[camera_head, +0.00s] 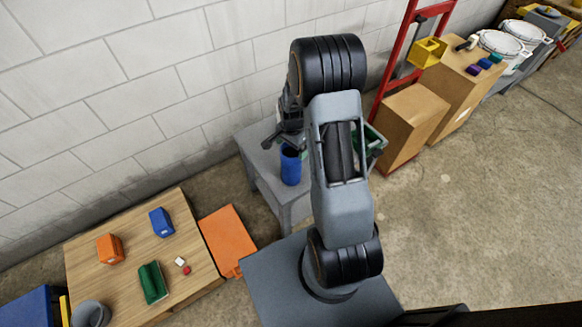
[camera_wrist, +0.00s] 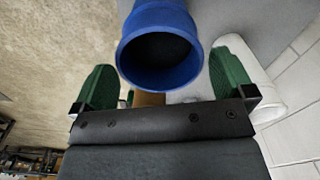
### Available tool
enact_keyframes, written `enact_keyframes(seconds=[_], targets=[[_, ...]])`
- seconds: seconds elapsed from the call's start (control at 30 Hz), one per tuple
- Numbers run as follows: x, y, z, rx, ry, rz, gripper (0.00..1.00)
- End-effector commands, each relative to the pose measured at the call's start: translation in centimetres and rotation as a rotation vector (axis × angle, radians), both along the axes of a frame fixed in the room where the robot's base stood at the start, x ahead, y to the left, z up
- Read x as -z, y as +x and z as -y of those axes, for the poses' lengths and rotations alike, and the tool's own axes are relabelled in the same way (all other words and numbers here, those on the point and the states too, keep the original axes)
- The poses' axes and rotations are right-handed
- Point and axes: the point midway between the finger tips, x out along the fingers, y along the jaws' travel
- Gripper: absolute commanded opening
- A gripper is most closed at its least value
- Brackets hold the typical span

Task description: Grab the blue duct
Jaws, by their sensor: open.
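The blue duct (camera_head: 291,167) is a round, hollow tube standing upright on a grey table (camera_head: 262,160) by the wall. In the wrist view the duct (camera_wrist: 160,62) shows its open, dark end toward the camera. My gripper (camera_wrist: 165,80) is open, with one green finger on each side of the duct and a visible gap between each finger and its wall. In the head view my gripper (camera_head: 285,140) is just above the duct, partly hidden by my arm. It holds nothing.
A wooden table (camera_head: 200,245) at lower left carries orange, blue and green pieces and small cubes. An orange box (camera_head: 228,236) stands between the tables. A green item (camera_head: 374,142) is partly behind my arm. A red hand truck (camera_head: 398,60) and cardboard box (camera_head: 412,118) stand right.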

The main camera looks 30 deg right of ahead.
Motion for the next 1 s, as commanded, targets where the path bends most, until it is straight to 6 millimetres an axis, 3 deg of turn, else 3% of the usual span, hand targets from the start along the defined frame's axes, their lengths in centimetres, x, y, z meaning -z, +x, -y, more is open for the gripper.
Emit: enact_keyframes(seconds=[0.3, 0.63, 1.0], targets=[[4.0, -0.2, -0.3, 0.0, 0.001, -0.004, 1.0], [4.4, -0.2, -0.2, 0.0, 0.0, 0.0, 1.0], [4.4, -0.2, -0.2, 0.0, 0.0, -0.001, 0.66]])
